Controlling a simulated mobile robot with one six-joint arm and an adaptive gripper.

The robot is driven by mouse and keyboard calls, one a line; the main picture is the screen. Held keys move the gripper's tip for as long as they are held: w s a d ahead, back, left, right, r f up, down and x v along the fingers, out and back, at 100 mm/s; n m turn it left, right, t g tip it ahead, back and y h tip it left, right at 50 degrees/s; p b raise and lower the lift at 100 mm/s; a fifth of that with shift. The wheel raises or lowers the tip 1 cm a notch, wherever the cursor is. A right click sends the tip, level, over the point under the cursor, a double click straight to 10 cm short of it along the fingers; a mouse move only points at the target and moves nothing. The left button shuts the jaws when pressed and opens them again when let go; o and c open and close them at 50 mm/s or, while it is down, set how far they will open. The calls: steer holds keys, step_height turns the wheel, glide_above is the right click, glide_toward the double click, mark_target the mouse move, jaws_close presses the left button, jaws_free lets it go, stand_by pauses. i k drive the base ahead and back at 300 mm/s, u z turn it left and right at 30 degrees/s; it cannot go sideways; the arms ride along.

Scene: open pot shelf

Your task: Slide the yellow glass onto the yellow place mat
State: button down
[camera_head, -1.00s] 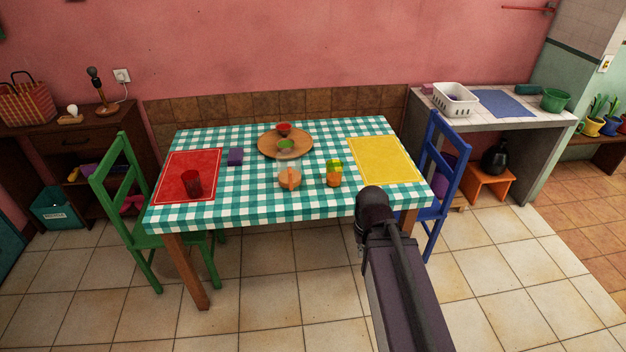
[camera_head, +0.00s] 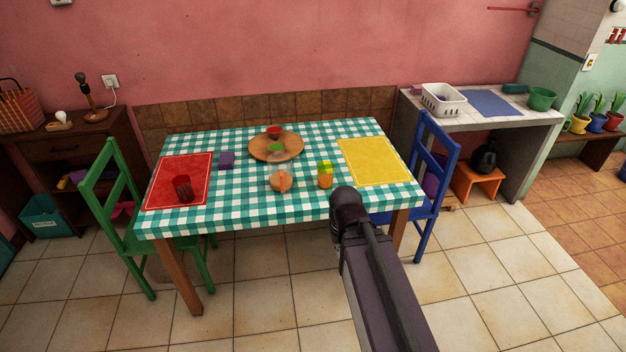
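The yellow glass (camera_head: 325,180) stands upright on the checked tablecloth, left of the yellow place mat and apart from it. Its upper part looks yellow-green and its lower part orange. The yellow place mat (camera_head: 373,160) lies flat and bare at the table's right end. My arm rises from the bottom right to a dark rounded joint in front of the table's near edge. My gripper does not show, so its opening and contents are hidden.
The table (camera_head: 250,205) also bears a red place mat (camera_head: 160,184) with a red glass (camera_head: 183,188), a purple block (camera_head: 227,160), a round wooden board (camera_head: 262,150) with small bowls, and an orange-brown object (camera_head: 281,183). A green chair (camera_head: 120,215) and blue chair (camera_head: 436,175) flank it.

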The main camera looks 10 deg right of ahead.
mark_target(325, 176)
steer(key=z, duration=0.05)
steer(key=i, duration=1)
steer(key=u, duration=0.05)
